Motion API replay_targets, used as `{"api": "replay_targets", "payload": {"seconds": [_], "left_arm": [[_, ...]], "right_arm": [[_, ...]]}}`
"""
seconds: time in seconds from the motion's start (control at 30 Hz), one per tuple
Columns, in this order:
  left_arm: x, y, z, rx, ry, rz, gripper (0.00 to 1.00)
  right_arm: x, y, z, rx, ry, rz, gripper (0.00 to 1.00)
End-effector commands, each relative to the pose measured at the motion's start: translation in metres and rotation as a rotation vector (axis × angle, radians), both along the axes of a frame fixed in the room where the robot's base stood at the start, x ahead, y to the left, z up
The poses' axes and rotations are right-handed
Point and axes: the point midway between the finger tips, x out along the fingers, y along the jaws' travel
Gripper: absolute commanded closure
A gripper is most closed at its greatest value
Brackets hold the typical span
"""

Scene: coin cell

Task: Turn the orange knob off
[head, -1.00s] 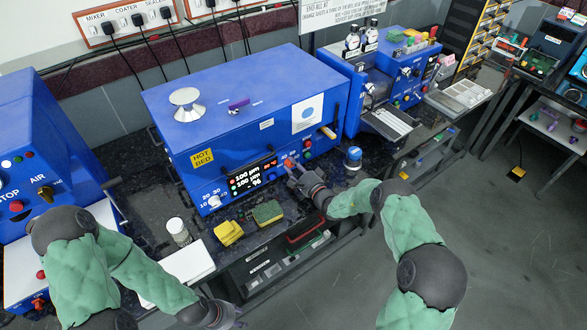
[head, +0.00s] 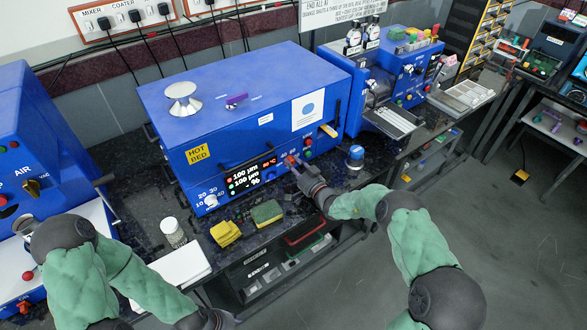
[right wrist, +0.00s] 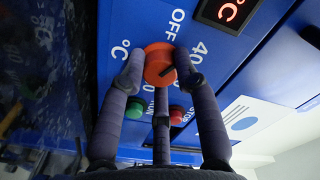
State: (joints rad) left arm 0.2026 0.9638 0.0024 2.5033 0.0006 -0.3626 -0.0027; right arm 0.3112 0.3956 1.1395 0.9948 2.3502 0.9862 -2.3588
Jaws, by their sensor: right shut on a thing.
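The orange knob (head: 290,159) sits on the front of the blue hot-bed machine (head: 245,100), right of its display. In the right wrist view the knob (right wrist: 158,60) is large, with a dark mark on its right side. The "OFF" label stands just above it there, and "40" to the upper right. My right gripper (right wrist: 160,72) is shut on the knob, one finger at each side and a third below. In the head view my right gripper (head: 297,170) reaches the panel from the right. My left gripper (head: 208,319) is partly cut off at the bottom edge; its fingers are unclear.
Green and red buttons (right wrist: 176,115) are close beside the knob. A blue-topped jar (head: 355,157) stands right of my right gripper.

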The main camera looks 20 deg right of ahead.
Motion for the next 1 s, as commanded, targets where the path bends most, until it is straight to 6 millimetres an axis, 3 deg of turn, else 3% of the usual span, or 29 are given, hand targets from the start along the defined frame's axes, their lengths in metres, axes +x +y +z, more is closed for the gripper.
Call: {"api": "replay_targets", "payload": {"seconds": [0.4, 0.97, 1.0], "left_arm": [[0.000, 0.000, -0.016, 0.000, 0.000, 0.000, 0.60], [0.000, 0.000, -0.018, 0.000, 0.000, 0.000, 0.60], [0.000, 0.000, -0.018, 0.000, 0.000, 0.000, 0.60]], "right_arm": [[-0.001, 0.002, -0.004, -0.190, -0.064, 0.003, 1.00], [-0.002, 0.002, -0.004, -0.220, -0.072, 0.005, 1.00], [-0.002, 0.002, -0.004, -0.220, -0.072, 0.005, 0.66]]}}
